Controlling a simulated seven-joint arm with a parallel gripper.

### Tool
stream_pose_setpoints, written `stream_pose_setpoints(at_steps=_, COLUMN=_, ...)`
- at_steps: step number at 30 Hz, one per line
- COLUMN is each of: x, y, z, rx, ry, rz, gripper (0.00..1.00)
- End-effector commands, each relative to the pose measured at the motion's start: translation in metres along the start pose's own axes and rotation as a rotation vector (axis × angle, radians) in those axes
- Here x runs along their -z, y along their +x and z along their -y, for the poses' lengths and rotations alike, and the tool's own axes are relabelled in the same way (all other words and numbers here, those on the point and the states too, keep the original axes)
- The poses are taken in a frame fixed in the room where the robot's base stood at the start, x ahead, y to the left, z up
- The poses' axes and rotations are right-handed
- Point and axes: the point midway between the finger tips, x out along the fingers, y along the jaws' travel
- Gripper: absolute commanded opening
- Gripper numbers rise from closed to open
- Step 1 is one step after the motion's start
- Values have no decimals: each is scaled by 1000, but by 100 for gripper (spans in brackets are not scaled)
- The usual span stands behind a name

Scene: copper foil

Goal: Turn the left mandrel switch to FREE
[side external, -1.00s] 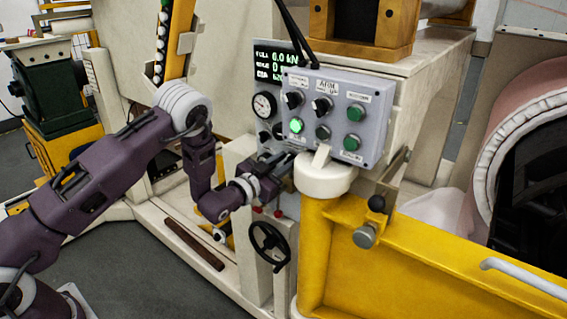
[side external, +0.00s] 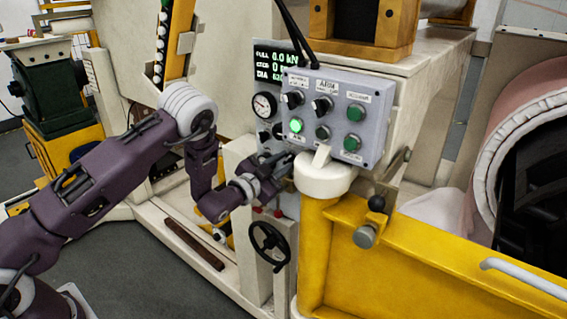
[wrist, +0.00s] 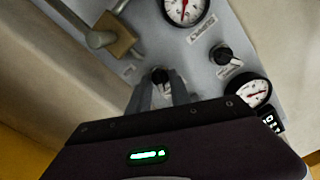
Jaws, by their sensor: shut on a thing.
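A black switch knob (wrist: 160,76) sits on the grey panel (wrist: 205,75), between my fingertips in the wrist view. My gripper (wrist: 163,92) is shut on this knob. A second black knob (wrist: 222,56) with a white label is on the same panel, to the right and apart from my fingers. The label lettering is too small to read, so I cannot tell which switch is which by name. In the side view my gripper (side external: 284,166) reaches the panel below the raised control box, and its fingertips are hard to make out.
The control box (side external: 335,115) with knobs and green buttons overhangs my gripper closely. A white-capped yellow post (side external: 322,180) stands just right. A black handwheel (side external: 270,247) is below. Gauges (wrist: 247,90) and a brass-coloured fitting (wrist: 118,35) flank the knobs.

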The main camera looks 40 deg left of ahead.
Motion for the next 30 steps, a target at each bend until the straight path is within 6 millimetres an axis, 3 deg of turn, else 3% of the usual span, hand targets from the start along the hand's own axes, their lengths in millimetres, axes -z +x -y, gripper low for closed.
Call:
stream_pose_setpoints(at_steps=2, x=-1, y=0, z=0, rx=-1, ry=0, rz=2, gripper=0)
stream_pose_setpoints(at_steps=3, x=-1, y=0, z=0, rx=-1, ry=0, rz=2, gripper=30)
stream_pose_setpoints(at_steps=12, x=-1, y=-2, z=0, rx=0, ry=-1, rz=2, gripper=30)
stream_pose_setpoints(at_steps=22, x=-2, y=-62, z=0, rx=-1, ry=0, rz=6, gripper=30)
stream_pose_setpoints(at_steps=30, x=0, y=-71, z=0, rx=0, ry=0, rz=2, gripper=30)
